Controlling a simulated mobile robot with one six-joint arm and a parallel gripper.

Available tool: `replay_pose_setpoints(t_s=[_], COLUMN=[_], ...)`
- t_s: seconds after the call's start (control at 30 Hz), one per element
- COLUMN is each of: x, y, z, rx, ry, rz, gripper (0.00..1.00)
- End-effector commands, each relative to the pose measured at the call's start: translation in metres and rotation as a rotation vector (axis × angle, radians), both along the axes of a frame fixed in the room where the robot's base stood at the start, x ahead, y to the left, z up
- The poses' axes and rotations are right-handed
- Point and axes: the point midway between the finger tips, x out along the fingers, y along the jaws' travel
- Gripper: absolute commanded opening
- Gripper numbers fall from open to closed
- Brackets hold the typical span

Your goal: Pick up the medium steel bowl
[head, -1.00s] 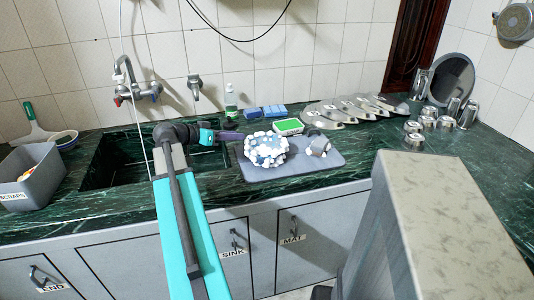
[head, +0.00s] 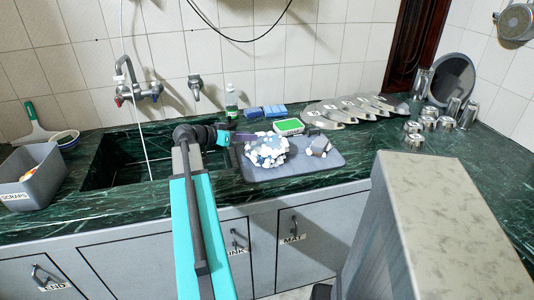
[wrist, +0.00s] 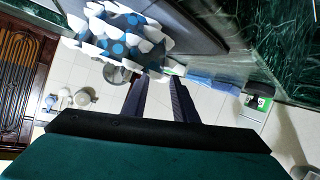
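A rounded bowl-like thing (head: 266,150), covered with white foam lumps and blue patches, rests on the left of the grey mat. It also shows at upper left in the wrist view (wrist: 120,38). A smaller grey metal vessel (head: 319,145) with white lumps sits to its right. I cannot tell for certain which is the medium steel bowl. My gripper (head: 250,137) reaches from the left to the larger one's upper left side. In the wrist view my gripper (wrist: 160,84) has its two dark fingers apart with nothing between them. Contact with the bowl cannot be made out.
The grey mat (head: 290,168) lies right of the sink (head: 125,168). Behind it are a green-and-white sponge (head: 289,127), blue blocks (head: 274,111) and a bottle (head: 231,103). Lids or plates (head: 335,120) and steel cups (head: 428,122) stand right. A scraps bin (head: 38,180) is at left.

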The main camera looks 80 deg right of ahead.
Motion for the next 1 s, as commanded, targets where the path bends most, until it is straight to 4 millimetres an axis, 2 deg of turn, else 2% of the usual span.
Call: replay_pose_setpoints(t_s=[0.1, 0.3, 0.87, 0.9, 1.0], x=[-0.012, -0.022, -0.024, -0.024, -0.024], y=[-0.009, -0.021, -0.022, -0.022, -0.022], z=[-0.004, -0.012, -0.013, -0.012, -0.012], rx=[0.001, 0.001, -0.001, -0.001, -0.001], ry=[0.001, 0.000, 0.000, 0.000, 0.000], rz=[-0.003, -0.001, -0.001, -0.001, -0.001], gripper=[0.26, 0.26, 0.26, 0.24, 0.07])
